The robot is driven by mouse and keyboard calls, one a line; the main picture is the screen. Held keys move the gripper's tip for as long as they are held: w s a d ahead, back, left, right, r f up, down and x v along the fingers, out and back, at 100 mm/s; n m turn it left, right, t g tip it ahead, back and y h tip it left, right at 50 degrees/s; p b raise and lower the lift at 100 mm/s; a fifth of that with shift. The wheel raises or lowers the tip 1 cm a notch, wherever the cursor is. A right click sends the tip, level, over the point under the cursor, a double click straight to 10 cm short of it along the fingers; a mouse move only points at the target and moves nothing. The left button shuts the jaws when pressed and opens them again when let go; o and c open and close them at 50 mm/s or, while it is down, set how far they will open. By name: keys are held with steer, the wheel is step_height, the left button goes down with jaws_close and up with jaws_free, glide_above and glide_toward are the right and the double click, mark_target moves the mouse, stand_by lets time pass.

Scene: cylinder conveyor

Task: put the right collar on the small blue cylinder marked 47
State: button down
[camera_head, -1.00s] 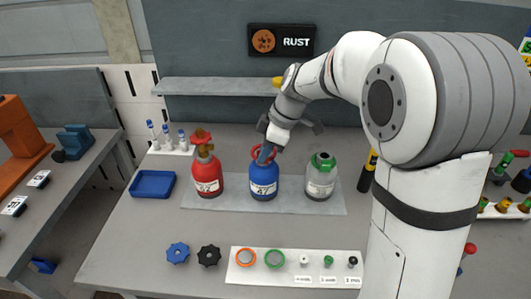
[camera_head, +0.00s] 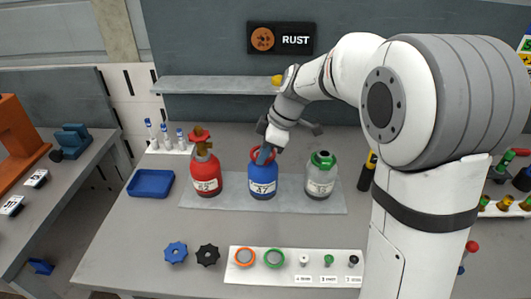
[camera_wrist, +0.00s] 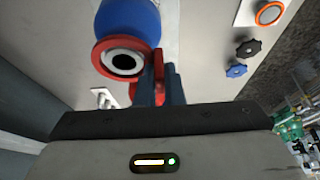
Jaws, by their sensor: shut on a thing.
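The small blue cylinder marked 47 (camera_head: 263,182) stands upright on a grey mat in the middle of the bench. It also shows in the wrist view (camera_wrist: 130,18). A red collar (camera_head: 255,153) is at its top; in the wrist view the red collar (camera_wrist: 102,63) encircles the dark, pale-rimmed opening at the cylinder's top. Whether it is fully seated I cannot tell. My gripper (camera_head: 264,154) reaches in from behind, shut on the collar's edge. Its fingers (camera_wrist: 160,75) partly hide the collar's right side in the wrist view.
A red cylinder marked 52 (camera_head: 207,180) stands left, a grey one with a green collar (camera_head: 320,180) right. In front, a white board (camera_head: 300,278) holds an orange ring (camera_head: 244,257) and a green ring (camera_head: 274,258). Blue (camera_head: 176,252) and black (camera_head: 208,254) knobs lie beside it.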

steer(key=shift+f+b, duration=0.95)
steer(key=c, duration=1.5)
jaws_free()
steer(key=shift+o, duration=0.2)
steer(key=shift+r+p, duration=1.45)
steer(key=shift+r, duration=1.55)
